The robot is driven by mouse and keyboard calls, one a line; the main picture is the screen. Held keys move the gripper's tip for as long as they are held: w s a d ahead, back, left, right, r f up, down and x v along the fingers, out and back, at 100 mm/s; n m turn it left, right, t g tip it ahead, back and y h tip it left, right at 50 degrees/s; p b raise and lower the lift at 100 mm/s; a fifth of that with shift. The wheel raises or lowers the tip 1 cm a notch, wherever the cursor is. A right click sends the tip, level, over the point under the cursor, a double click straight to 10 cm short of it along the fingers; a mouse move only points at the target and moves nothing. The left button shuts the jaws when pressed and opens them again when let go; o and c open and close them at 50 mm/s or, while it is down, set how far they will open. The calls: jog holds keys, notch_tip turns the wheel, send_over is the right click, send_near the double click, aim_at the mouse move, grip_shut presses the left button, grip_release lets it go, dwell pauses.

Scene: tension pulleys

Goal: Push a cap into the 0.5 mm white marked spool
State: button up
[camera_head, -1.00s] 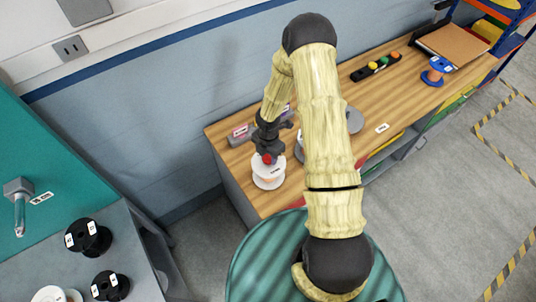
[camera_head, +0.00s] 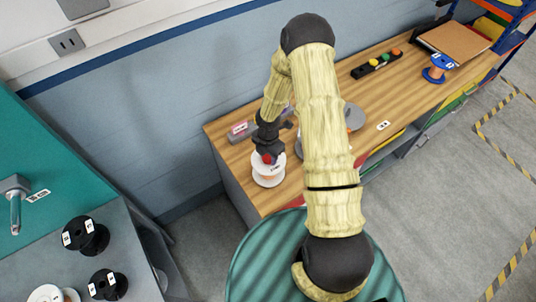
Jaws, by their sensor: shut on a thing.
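A white spool (camera_head: 268,176) with some orange winding stands upright at the front left corner of the wooden bench. A small red cap (camera_head: 267,158) shows at the middle of the spool's top. My gripper (camera_head: 267,153) points down over the spool from above and is shut on the red cap. The cap appears to be at the spool's centre hole, but how deep it sits is hidden. A marking on the spool is too small to read.
The wooden bench (camera_head: 225,140) holds a grey labelled block (camera_head: 241,129), a grey disc (camera_head: 354,116), a strip with coloured buttons (camera_head: 377,63) and a blue spool (camera_head: 438,68). Black spools (camera_head: 86,236) stand on the grey table at left.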

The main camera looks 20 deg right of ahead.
dwell(0.3)
jog(key=o, duration=1)
notch_tip(320, 180, up, 17)
jog(key=shift+r+b, duration=0.2)
jog(key=shift+b, duration=0.25)
